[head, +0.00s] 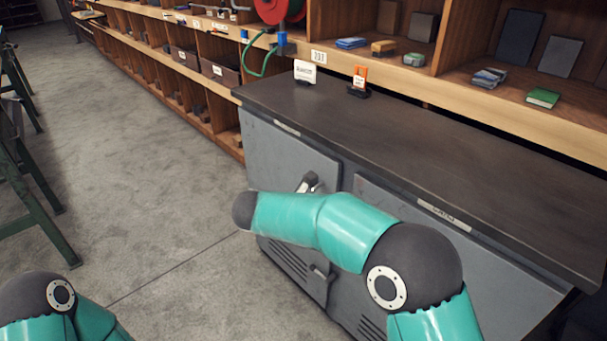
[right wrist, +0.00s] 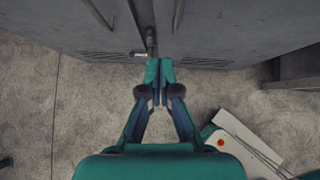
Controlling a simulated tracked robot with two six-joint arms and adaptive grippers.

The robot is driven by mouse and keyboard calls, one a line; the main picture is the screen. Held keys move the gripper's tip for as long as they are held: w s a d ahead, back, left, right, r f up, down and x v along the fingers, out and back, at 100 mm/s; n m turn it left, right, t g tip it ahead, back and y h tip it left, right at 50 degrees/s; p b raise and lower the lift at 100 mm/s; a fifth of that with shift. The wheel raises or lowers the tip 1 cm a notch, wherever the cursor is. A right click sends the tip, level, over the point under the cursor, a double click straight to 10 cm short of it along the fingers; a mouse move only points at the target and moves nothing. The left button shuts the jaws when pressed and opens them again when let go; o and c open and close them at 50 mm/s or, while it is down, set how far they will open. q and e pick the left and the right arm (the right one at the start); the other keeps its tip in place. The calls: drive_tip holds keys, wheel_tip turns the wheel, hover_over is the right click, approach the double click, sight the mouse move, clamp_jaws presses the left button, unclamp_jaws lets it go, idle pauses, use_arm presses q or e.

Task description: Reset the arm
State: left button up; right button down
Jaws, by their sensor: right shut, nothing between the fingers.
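My right arm (head: 325,222) reaches across the front of the grey cabinet (head: 280,150) in the head view, bent at its dark elbow. Its gripper is hidden in that view. In the right wrist view my right gripper (right wrist: 160,68) is shut and empty, its fingertips pressed together. They lie in line with a dark cabinet handle (right wrist: 151,42); whether they touch it I cannot tell. My left arm (head: 60,315) shows only as an elbow and link at the lower left; its gripper is out of view.
The cabinet's dark top (head: 400,130) is mostly clear, with a small white sign (head: 305,72) and an orange item (head: 360,78) at its far end. Wooden shelves (head: 470,105) run behind. Green trestle legs (head: 35,205) stand left. The concrete floor (head: 150,190) between is free.

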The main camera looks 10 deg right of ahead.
drive_tip(key=w+d+f+n+t+y+p, duration=0.1)
drive_tip(key=w+d+f+n+t+p, duration=0.15)
drive_tip(key=d+f+n+p, duration=0.8)
drive_tip(key=s+a+f+n+y+b, duration=0.25)
drive_tip(key=s+n+b, duration=0.2)
drive_tip(key=n, duration=0.95)
drive_tip(key=s+a+f+n+g+y+p, duration=0.1)
drive_tip(key=s+n+g+y, duration=0.1)
drive_tip(key=s+n, duration=0.4)
drive_tip(key=s+a+f+n+g+y+p, duration=0.2)
drive_tip(key=s+n, duration=0.5)
drive_tip(key=s, duration=0.6)
drive_tip(key=s+a+f+n+g+y+p, duration=0.1)
drive_tip(key=s+f+n+g+y+p, duration=0.1)
drive_tip(key=s+n, duration=0.4)
drive_tip(key=s+g+y, duration=0.1)
drive_tip(key=s+g, duration=0.1)
drive_tip(key=s, duration=0.1)
drive_tip(key=shift+s+a+f, duration=0.25)
drive_tip(key=shift+s, duration=0.15)
